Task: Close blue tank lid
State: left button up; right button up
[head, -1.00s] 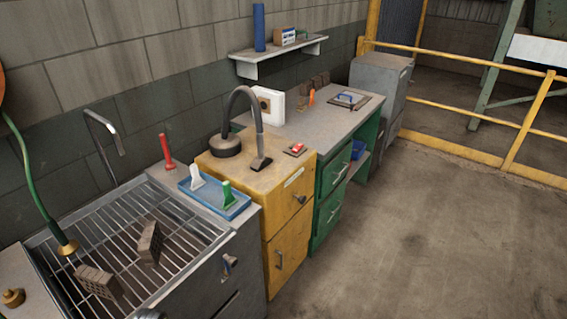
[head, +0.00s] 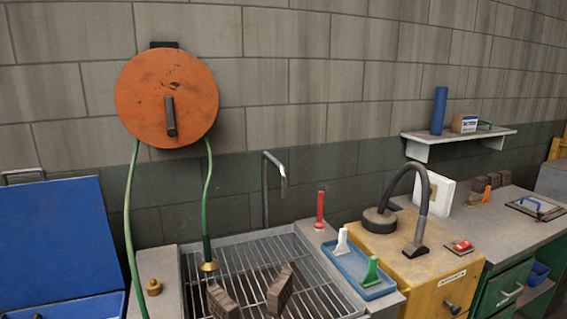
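The blue tank lid (head: 50,240) stands raised at the far left of the head view, leaning back against the wall, with a dark handle (head: 24,173) at its top edge. Below it, part of the blue tank (head: 75,309) shows at the bottom left corner; the rest is cut off by the frame. Neither of my grippers is in view.
An orange hose reel (head: 166,98) hangs on the wall, its green hose running down beside the tank. A sink grate (head: 250,262) with hollow bricks (head: 280,290), a blue tray (head: 360,270) and a yellow cabinet (head: 430,275) stand to the right.

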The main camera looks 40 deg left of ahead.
aim_at(57, 241)
jog(key=u, duration=2.65)
jog(key=i+j+u, duration=0.15)
jog(key=k+j, duration=0.05)
